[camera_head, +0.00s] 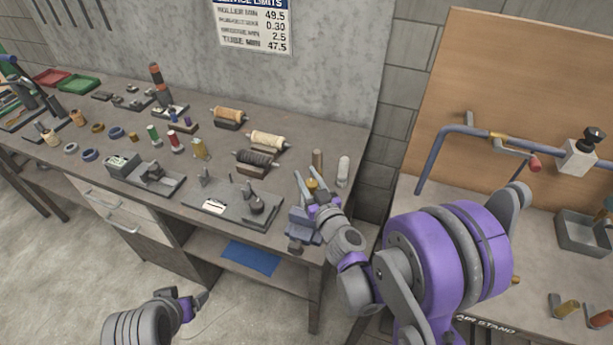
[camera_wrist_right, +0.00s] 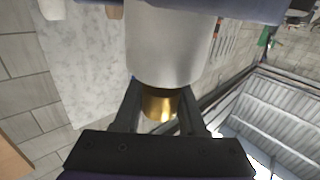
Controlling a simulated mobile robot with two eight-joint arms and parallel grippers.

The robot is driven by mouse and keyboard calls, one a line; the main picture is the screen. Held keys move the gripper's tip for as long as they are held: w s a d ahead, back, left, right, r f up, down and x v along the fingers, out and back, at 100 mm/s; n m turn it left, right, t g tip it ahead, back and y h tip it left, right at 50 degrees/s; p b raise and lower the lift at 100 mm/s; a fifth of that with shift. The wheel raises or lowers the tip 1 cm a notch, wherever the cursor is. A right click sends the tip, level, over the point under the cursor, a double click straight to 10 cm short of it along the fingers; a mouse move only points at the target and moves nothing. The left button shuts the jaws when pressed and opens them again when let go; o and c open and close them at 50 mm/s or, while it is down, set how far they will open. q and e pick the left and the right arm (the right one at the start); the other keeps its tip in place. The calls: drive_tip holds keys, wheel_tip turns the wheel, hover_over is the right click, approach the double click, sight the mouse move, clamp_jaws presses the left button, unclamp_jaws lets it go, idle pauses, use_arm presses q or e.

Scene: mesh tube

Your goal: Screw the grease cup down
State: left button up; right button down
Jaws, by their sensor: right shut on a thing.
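A brass cap, which looks like the grease cup (camera_wrist_right: 159,106), sits between the fingers of my right gripper (camera_wrist_right: 160,118) in the right wrist view. A wide pale grey cylinder (camera_wrist_right: 168,50) is directly beyond the cap, in line with it. In the head view my right gripper (camera_head: 316,197) is at the right end of the workbench, over a blue-grey vise-like fixture (camera_head: 302,224); a small gold spot (camera_head: 312,184) shows by its fingers. The threads are hidden. My left gripper (camera_head: 199,300) is low at the bottom left, away from the bench; its jaw opening is unclear.
The workbench (camera_head: 130,180) carries rollers (camera_head: 268,139), a dark plate with fittings (camera_head: 240,203), rings and small bottles. A tan cylinder (camera_head: 317,161) and a white one (camera_head: 343,170) stand behind my right gripper. A second table (camera_head: 480,225) with a blue tube frame is at right.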

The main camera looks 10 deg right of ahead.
idle(0.4)
drive_tip(key=shift+c, duration=2.3)
unclamp_jaws()
use_arm(q)
drive_tip(key=shift+s+f+b, duration=0.45)
drive_tip(key=shift+f+b, duration=0.05)
drive_tip(key=shift+f, duration=0.25)
use_arm(e)
drive_tip(key=s+d, duration=0.1)
drive_tip(key=s, duration=0.9)
drive_tip(key=shift+s+d, duration=0.25)
drive_tip(key=shift+s, duration=0.1)
